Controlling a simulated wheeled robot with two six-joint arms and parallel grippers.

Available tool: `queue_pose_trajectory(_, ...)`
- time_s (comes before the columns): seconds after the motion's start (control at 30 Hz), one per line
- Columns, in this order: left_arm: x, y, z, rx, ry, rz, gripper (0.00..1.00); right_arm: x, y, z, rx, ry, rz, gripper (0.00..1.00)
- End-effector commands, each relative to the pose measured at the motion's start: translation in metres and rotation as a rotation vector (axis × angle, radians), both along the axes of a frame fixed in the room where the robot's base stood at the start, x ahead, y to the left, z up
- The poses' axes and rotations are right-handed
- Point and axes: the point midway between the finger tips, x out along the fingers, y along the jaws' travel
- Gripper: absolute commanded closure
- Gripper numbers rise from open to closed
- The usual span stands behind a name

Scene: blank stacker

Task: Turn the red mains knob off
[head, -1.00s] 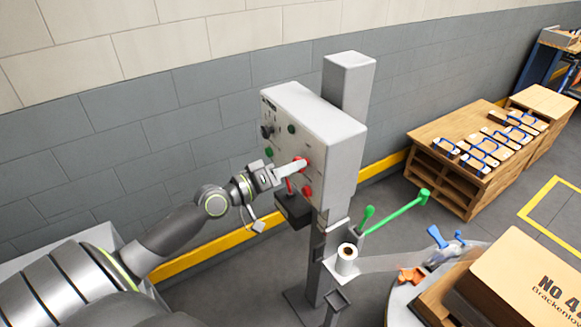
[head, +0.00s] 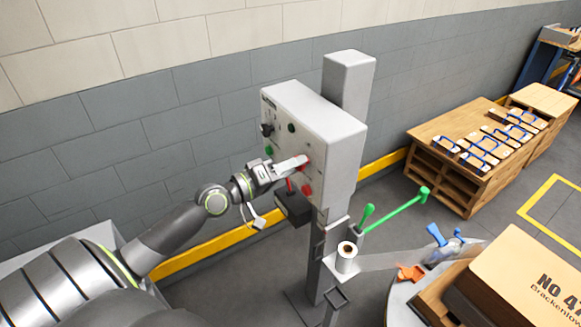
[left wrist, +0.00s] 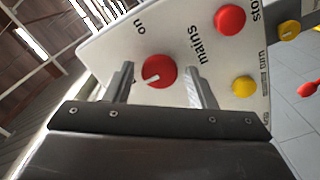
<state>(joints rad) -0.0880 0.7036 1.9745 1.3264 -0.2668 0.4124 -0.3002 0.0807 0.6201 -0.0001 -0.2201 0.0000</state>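The red mains knob (left wrist: 159,71) is on the pale face of a control box (head: 330,135). A white pointer line marks it, and the words "mains" and "on" are printed near it in the left wrist view. My left gripper (left wrist: 161,86) is open, with one finger on each side of the knob and a visible gap on both sides. In the head view the left gripper (head: 301,162) is at the box face and hides most of the knob. My right gripper is not in view.
Another red knob or button (left wrist: 230,19) and a yellow button (left wrist: 243,86) sit close beside the mains knob. Below the box are a dark bracket (head: 293,210) and green-handled levers (head: 395,211). A pallet-like table (head: 450,150) stands right, with floor between.

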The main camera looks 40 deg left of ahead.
Motion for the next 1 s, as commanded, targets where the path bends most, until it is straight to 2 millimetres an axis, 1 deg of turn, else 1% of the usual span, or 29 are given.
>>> queue_pose_trajectory(0.3,0.0,0.0,0.0,0.002,-0.001,0.0,0.43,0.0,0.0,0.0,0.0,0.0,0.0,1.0)
queue_pose_trajectory(0.43,-0.006,0.003,-0.002,0.005,0.002,0.0,0.43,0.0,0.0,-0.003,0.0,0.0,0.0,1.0)
queue_pose_trajectory(0.57,-0.019,0.009,-0.004,0.009,0.003,0.0,0.43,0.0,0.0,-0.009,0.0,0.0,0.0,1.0)
queue_pose_trajectory(0.83,-0.054,0.022,-0.004,0.008,0.004,-0.003,0.43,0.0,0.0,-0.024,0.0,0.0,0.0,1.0)
queue_pose_trajectory(1.0,-0.07,0.03,-0.004,0.008,0.002,0.0,0.43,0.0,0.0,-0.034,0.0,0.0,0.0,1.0)
